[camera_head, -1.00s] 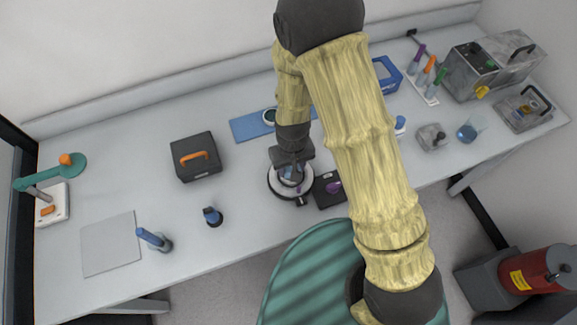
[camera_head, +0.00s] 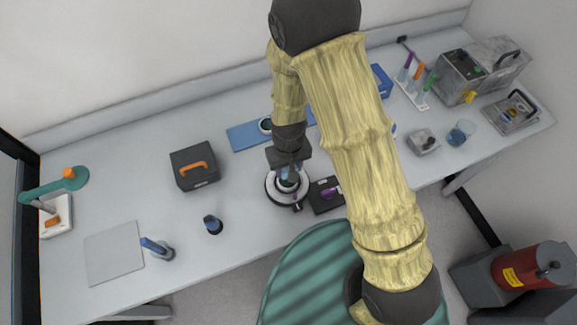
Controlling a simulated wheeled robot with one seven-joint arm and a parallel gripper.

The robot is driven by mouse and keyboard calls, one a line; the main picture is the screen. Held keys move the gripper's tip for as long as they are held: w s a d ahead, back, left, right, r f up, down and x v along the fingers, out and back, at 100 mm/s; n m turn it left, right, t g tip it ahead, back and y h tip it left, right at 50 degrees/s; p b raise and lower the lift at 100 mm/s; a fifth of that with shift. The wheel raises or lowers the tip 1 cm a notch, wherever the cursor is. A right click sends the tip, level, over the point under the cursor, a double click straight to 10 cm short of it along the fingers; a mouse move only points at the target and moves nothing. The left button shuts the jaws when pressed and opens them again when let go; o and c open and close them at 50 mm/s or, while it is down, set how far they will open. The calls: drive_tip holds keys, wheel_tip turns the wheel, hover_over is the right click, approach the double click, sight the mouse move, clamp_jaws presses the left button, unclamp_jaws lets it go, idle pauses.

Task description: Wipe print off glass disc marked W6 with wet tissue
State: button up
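My gripper (camera_head: 288,174) points down over a round white-rimmed stage (camera_head: 272,190) near the middle of the bench. Something blue shows between its fingers, but I cannot tell what it is or how firmly it is held. A round glass-like disc (camera_head: 265,125) lies on a blue mat (camera_head: 243,137) behind my arm, partly hidden. I cannot read any W6 marking. I cannot make out a print or a wet tissue.
A black box with a purple knob (camera_head: 326,195) sits right of the stage. A black case with an orange handle (camera_head: 195,167) stands left. A small dark-blue item (camera_head: 213,224), a grey pad (camera_head: 114,253) and a beaker (camera_head: 460,133) are on the bench.

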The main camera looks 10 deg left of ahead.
drive_tip(key=shift+r+p, duration=1.25)
drive_tip(key=shift+r, duration=0.6)
drive_tip(key=shift+f, duration=0.1)
